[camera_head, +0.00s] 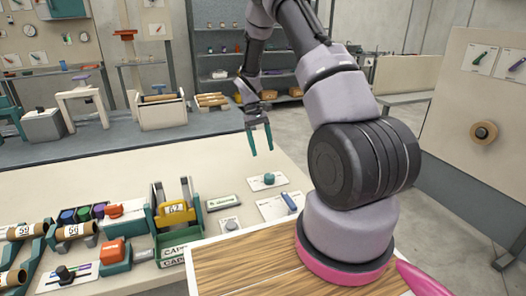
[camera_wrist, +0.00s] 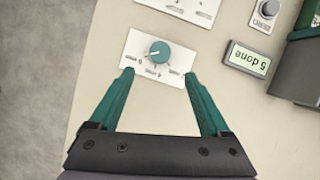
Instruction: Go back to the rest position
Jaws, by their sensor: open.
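My gripper (camera_head: 260,137) hangs in the air over the bench, with its two teal fingers spread apart. In the wrist view my gripper (camera_wrist: 158,75) is open, and nothing sits between its fingers. Just beyond the fingertips is a white plate with a teal dial (camera_wrist: 159,52). The same teal dial (camera_head: 269,178) shows in the head view on the bench below and right of my gripper. My fingers are apart from the dial.
A display reading "5 done" (camera_wrist: 246,57) and a grey button (camera_wrist: 266,11) are near the dial. On the bench stand a teal machine with a yellow block (camera_head: 176,212), an orange-red block (camera_head: 111,249) and several brown tubes (camera_head: 72,231). Shelves stand behind.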

